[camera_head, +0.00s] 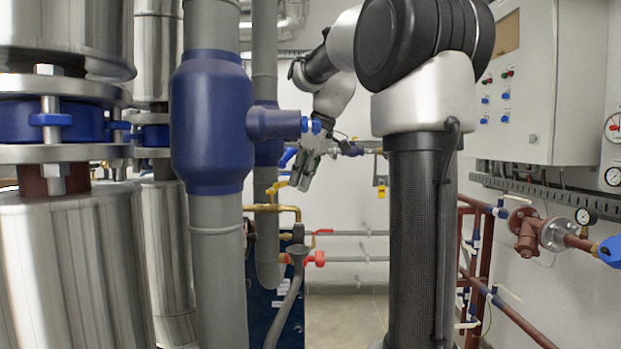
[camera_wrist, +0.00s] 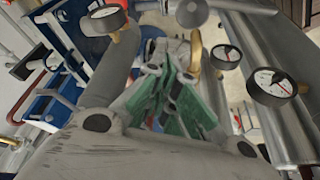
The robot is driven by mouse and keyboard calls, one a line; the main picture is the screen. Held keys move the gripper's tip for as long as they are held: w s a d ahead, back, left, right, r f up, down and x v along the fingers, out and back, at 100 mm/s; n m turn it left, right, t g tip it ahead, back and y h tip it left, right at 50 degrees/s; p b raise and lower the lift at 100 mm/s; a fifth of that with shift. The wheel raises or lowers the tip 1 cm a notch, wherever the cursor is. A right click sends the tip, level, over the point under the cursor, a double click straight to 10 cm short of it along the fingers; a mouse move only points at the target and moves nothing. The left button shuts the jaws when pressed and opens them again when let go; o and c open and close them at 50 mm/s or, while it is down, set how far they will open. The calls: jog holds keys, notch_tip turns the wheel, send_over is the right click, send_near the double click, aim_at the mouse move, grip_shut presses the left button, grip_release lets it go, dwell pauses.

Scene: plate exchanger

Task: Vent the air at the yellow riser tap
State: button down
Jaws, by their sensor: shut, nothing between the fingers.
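A small yellow tap handle (camera_head: 277,187) shows in the head view beside the grey riser, just above a bent brass pipe (camera_head: 272,208). My gripper (camera_head: 300,184) is shut and empty and points down, close to the right of the yellow handle. I cannot tell whether they touch. In the wrist view my gripper (camera_wrist: 178,95) shows its grey fingers with green pads closed together. A curved brass pipe (camera_wrist: 195,50) stands just beyond the fingertips there. The yellow handle is not clearly visible in the wrist view.
A grey funnel (camera_head: 298,250) stands below the brass pipe, near a red-handled valve (camera_head: 318,258). A thick blue-banded pipe (camera_head: 212,125) stands left of the gripper. Gauges (camera_wrist: 272,87) surround the fingers in the wrist view. Floor (camera_head: 345,312) behind is clear.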

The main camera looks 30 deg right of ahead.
dwell(0.3)
jog(key=w+n, duration=0.2)
jog(key=w+n+y, duration=0.1)
jog(key=shift+w+a+g, duration=0.15)
jog(key=shift+a+g, duration=0.15)
jog(key=shift+g, duration=0.1)
